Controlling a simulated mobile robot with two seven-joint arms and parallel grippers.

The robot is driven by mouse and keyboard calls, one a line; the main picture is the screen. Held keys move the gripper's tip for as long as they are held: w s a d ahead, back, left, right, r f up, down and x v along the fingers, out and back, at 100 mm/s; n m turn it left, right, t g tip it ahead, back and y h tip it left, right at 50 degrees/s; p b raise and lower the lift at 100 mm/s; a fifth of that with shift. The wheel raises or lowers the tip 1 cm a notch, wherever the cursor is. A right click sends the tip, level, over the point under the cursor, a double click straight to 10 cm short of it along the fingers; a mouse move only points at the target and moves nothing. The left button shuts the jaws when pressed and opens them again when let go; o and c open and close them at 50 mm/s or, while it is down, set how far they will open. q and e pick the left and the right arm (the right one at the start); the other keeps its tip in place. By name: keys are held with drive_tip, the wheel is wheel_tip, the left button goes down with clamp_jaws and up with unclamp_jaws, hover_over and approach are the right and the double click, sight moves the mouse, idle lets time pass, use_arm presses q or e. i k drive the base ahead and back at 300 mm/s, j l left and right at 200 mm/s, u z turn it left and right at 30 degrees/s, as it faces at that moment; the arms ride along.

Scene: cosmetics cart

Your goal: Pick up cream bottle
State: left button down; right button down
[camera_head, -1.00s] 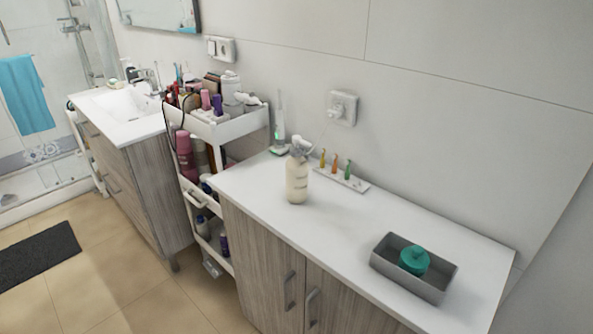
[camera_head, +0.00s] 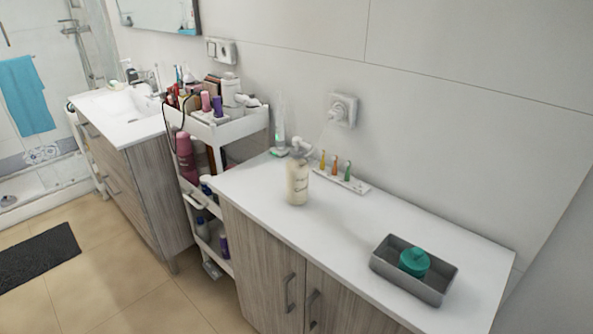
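A cream-coloured pump bottle (camera_head: 297,182) with a white pump head stands upright on the white countertop (camera_head: 340,225) of the wooden cabinet, near its left part. I cannot read its label. Neither of my grippers is in view, and nothing touches the bottle.
A grey tray (camera_head: 412,268) with a teal jar (camera_head: 414,262) sits at the counter's right. A strip of coloured brush heads (camera_head: 342,178) and an electric toothbrush (camera_head: 279,140) stand behind the bottle. A white cart (camera_head: 232,127) full of cosmetics is left. The counter's middle is clear.

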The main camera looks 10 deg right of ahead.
sight(296, 169)
drive_tip(key=i+j+z, duration=0.1)
drive_tip(key=z, duration=0.4)
drive_tip(key=j+z, duration=0.15)
drive_tip(key=z, duration=0.3)
drive_tip(key=i+j+z, duration=0.1)
drive_tip(key=j+z, duration=0.15)
drive_tip(key=j, duration=0.15)
drive_tip(key=i+j+z, duration=0.1)
drive_tip(key=j+z, duration=0.2)
drive_tip(key=j, duration=0.15)
drive_tip(key=j+z, duration=0.15)
drive_tip(key=j, duration=1.4)
drive_tip(key=i, duration=0.05)
